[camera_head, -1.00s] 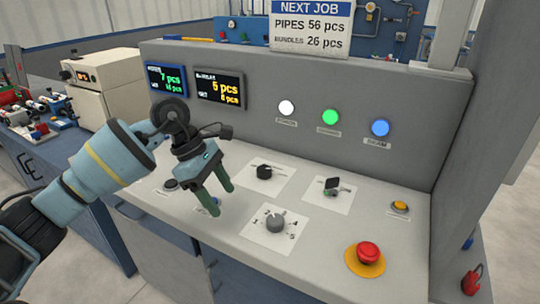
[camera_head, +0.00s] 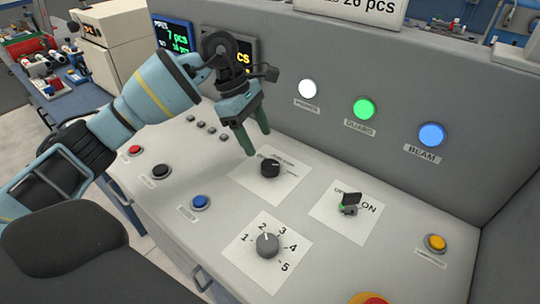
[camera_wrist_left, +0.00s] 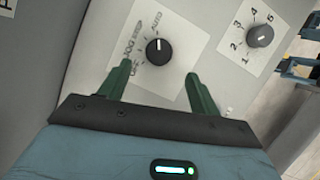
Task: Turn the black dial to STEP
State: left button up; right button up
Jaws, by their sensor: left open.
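The black dial (camera_head: 270,168) sits on a white label plate on the sloping console. In the left wrist view the dial (camera_wrist_left: 158,49) shows a white pointer mark aimed up, roughly at AUTO. STEP, JOG and OFF run round its left side. My left gripper (camera_head: 256,142) is open and empty, just behind and to the left of the dial in the head view. In the left wrist view its green fingers (camera_wrist_left: 158,70) are apart, with the dial beyond and between their tips. No contact with the dial shows. My right gripper is not in view.
A grey numbered dial (camera_head: 267,244) is in front of the black dial, and a key switch (camera_head: 349,204) is to its right. Blue (camera_head: 200,202) and yellow (camera_head: 436,242) buttons flank them. The upright panel with white, green and blue lamps (camera_head: 364,109) rises behind.

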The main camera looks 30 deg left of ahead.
aim_at(270, 164)
pick_arm(q)
jog(key=x, duration=0.7)
jog(key=shift+f, duration=0.25)
jog(key=c, duration=1)
